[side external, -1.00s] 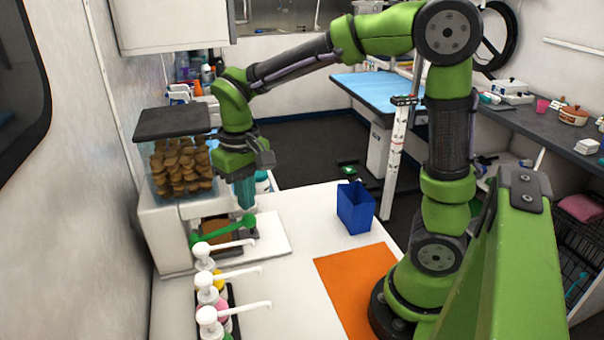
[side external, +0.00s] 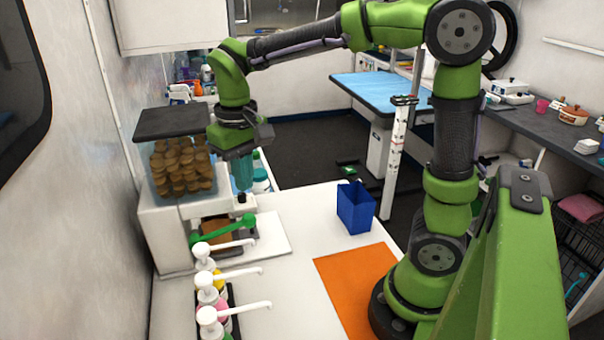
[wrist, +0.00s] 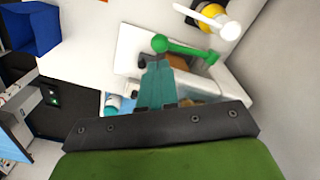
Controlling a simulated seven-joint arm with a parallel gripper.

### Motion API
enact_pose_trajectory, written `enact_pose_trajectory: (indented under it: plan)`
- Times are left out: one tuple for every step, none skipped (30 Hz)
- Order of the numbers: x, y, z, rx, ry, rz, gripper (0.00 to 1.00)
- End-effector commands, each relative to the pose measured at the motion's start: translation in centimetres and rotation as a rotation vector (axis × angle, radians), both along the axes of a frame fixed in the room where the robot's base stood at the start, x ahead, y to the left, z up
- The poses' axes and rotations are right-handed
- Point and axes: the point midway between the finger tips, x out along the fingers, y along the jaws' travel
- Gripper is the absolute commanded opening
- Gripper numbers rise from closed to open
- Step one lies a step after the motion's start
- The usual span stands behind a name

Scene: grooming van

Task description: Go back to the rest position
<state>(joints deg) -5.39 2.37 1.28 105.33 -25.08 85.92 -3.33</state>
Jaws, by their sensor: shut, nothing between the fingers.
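My gripper (side external: 243,187) points down above the white dispenser (side external: 163,226) and its white tray (side external: 272,238), with its teal fingers shut and empty. The fingers also show in the wrist view (wrist: 156,84). The dispenser has a clear bin of brown biscuits (side external: 183,166) under a dark lid. A green lever with a round knob (side external: 248,219) sticks out below and beside the fingertips. In the side view the fingertips look a little above the knob. In the wrist view the green knob (wrist: 160,43) shows just beyond the fingertips.
A blue open box (side external: 355,207) stands on the white counter, right of the dispenser. An orange mat (side external: 352,290) lies in front of it. Several white pump bottles (side external: 206,287) stand near the front left, spouts pointing right. The counter between tray and blue box is clear.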

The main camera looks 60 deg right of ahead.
Motion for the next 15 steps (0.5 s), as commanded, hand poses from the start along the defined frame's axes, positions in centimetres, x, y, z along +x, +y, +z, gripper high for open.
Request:
enact_pose_trajectory:
  plan:
    - [0.03, -0.01, 0.37, -0.001, -0.002, 0.000, 0.00]
    - [0.02, 0.00, 0.51, 0.001, -0.001, 0.000, 0.00]
    - [0.00, 0.01, 0.63, 0.001, -0.001, 0.000, 0.00]
    - [0.00, 0.00, 0.68, 0.001, 0.000, 0.001, 0.00]
    - [-0.01, 0.00, 0.71, 0.000, 0.000, 0.001, 0.00]
    - [-0.01, 0.00, 0.72, 0.000, 0.000, 0.001, 0.00]
    - [-0.01, 0.00, 0.71, 0.000, 0.000, 0.001, 0.00]
    - [-0.01, 0.00, 0.71, 0.000, 0.000, 0.001, 0.00]
    - [-0.01, 0.00, 0.70, 0.000, 0.000, 0.001, 0.00]
    - [-0.01, 0.00, 0.70, 0.000, 0.000, 0.001, 0.00]
    - [-0.01, 0.00, 0.70, 0.000, 0.000, 0.000, 0.00]
    - [-0.04, 0.00, 0.71, 0.001, -0.001, 0.000, 0.00]
    - [-0.11, -0.01, 0.75, 0.002, -0.005, 0.000, 0.00]
    - [-0.23, -0.03, 0.82, 0.004, -0.009, 0.000, 0.00]
    - [-0.49, -0.08, 0.97, 0.008, -0.021, 0.000, 0.00]
